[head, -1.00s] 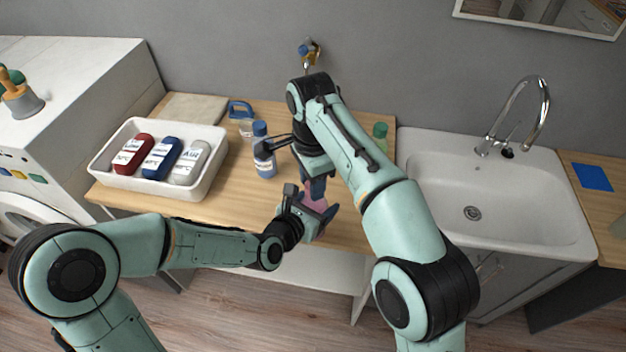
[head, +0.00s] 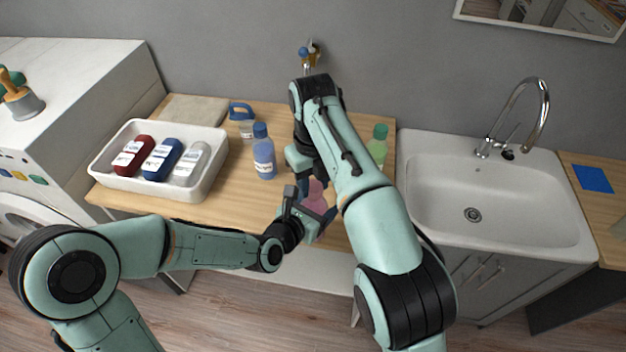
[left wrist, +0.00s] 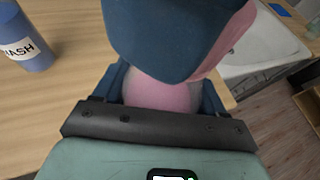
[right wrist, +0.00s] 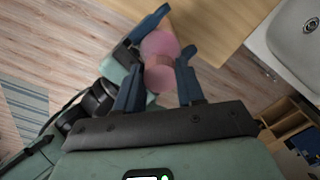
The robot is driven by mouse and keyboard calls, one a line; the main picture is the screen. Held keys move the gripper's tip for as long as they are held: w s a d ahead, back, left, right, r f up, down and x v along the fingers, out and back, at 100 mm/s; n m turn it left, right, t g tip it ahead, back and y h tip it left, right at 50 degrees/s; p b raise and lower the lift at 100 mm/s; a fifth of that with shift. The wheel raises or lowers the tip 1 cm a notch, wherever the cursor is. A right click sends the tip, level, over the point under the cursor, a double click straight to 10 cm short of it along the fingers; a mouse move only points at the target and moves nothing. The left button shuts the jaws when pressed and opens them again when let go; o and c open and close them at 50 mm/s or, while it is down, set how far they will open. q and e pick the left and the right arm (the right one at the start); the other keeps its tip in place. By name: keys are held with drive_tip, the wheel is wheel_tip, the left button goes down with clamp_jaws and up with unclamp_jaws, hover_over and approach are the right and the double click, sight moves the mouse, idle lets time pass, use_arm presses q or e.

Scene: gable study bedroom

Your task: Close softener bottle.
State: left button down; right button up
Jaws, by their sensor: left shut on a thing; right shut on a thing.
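The pink softener bottle (head: 315,198) is at the front edge of the wooden counter. My left gripper (head: 308,212) is shut around its body; the left wrist view shows the pink body (left wrist: 160,96) between the fingers. My right gripper (head: 312,180) is directly above, shut on a pink cap (right wrist: 160,78) at the bottle's top, between its blue fingers in the right wrist view. A blue right finger and pink surface fill the upper left wrist view. The join between cap and bottle is hidden, so I cannot tell how tightly it sits.
On the counter (head: 240,195) stand a blue bottle (head: 264,155), a green bottle (head: 378,148) and a small jar (head: 247,130). A white tray (head: 178,190) holds red, blue and grey bottles. A sink (head: 540,215) is at the right. Bare counter lies left of my grippers.

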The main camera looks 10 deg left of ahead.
drive_tip(key=o, duration=1)
drive_tip(key=shift+s+a, duration=0.15)
drive_tip(key=shift+r, duration=0.15)
wheel_tip(320, 180, up, 4)
drive_tip(key=shift+f, duration=0.1)
drive_tip(key=shift+r, duration=0.35)
drive_tip(key=shift+c, duration=0.3)
